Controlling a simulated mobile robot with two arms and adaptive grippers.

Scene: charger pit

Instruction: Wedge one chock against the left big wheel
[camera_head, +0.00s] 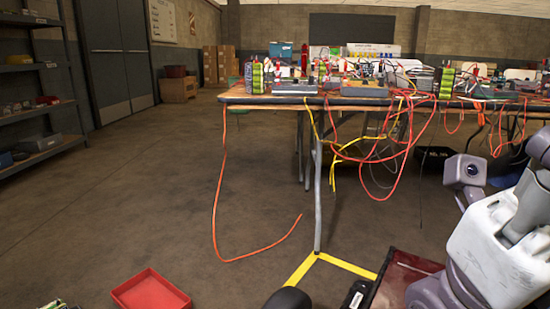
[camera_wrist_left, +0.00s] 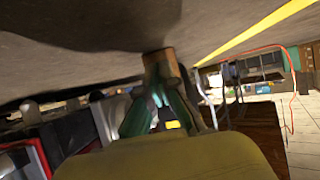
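In the left wrist view, my left gripper (camera_wrist_left: 163,82) has its two green fingers closed together around a small brown block (camera_wrist_left: 172,66), which looks like a wooden chock. The block is close to the grey floor in that tilted view; I cannot tell whether it touches. My left gripper does not show in the head view. My right arm is at the right of the head view, but its gripper is out of frame. A dark rounded thing (camera_head: 288,299) is cut off at the bottom of the head view; I cannot tell whether it is a wheel. No big wheel shows clearly.
A long table (camera_head: 270,99) with electronics and hanging cables stands ahead. An orange cable (camera_head: 218,200) trails onto the floor. A red tray (camera_head: 150,291) lies at lower left, yellow tape (camera_head: 345,265) at lower middle, near a dark red box (camera_head: 405,275).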

